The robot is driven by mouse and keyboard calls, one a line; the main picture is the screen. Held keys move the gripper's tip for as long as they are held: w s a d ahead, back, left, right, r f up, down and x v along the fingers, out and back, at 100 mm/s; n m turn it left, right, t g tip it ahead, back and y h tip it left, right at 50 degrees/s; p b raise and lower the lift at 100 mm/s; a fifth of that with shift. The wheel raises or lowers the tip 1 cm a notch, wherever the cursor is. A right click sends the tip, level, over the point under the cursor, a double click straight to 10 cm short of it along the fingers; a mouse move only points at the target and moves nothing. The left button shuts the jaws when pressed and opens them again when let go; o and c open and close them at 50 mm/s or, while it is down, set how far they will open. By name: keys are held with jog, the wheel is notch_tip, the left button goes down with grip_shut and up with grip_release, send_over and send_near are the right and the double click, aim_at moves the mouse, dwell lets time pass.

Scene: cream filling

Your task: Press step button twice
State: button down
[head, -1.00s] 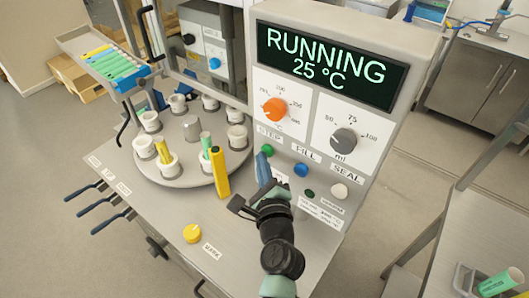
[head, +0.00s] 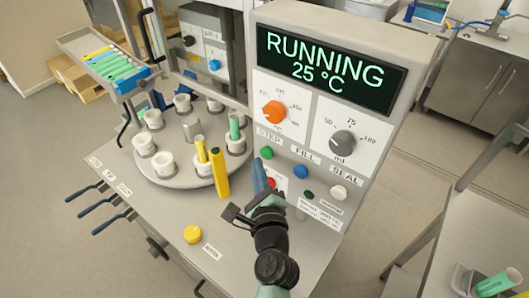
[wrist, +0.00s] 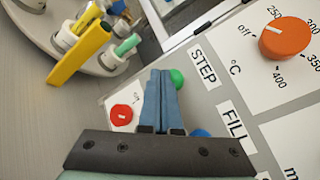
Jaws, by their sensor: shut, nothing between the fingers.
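The green STEP button (head: 266,153) is on the grey front panel under the STEP label. My gripper (head: 259,165) is shut and empty, its blue fingers pressed together, with the tips just below and left of the button in the head view. In the wrist view, the green button (wrist: 177,79) shows right beside the fingertips (wrist: 162,75), partly hidden by them. I cannot tell whether they touch. The display (head: 327,66) reads RUNNING 25 °C.
A blue FILL button (head: 301,171), a white SEAL button (head: 338,192) and a red button (wrist: 121,112) are close by. The turntable (head: 175,180) carries white cups, with a yellow and a green tube. A yellow post (head: 220,174) stands left of my fingers.

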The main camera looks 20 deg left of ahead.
jog(key=s, duration=0.1)
jog(key=s+a+p, duration=0.1)
jog(key=s, duration=0.2)
jog(key=shift+s+a, duration=0.4)
dwell(0.8)
jog(key=w+d+r+n+t+b, duration=0.1)
jog(key=w+d+r+n+t, duration=0.15)
jog(key=r+n, duration=0.8)
jog(key=w+d+r+n+t, duration=0.1)
jog(key=d+r+n+t, duration=0.2)
jog(key=r, duration=1.5)
jog(key=s+d+r+n+t+h, duration=0.2)
jog(key=s+d+r, duration=0.1)
jog(key=r, duration=0.4)
jog(key=s+d+r+n+t+h+b, duration=0.1)
jog(key=s+d+r+n+t+h, duration=0.1)
jog(key=s+r, duration=0.4)
jog(key=s+d+r+n+t+h, duration=0.2)
jog(key=s+d+r+n+h, duration=0.1)
jog(key=r, duration=0.6)
jog(key=shift+s+d+r+h, duration=0.15)
jog(key=shift+s+d+h, duration=0.15)
jog(key=shift+s+d, duration=0.7)
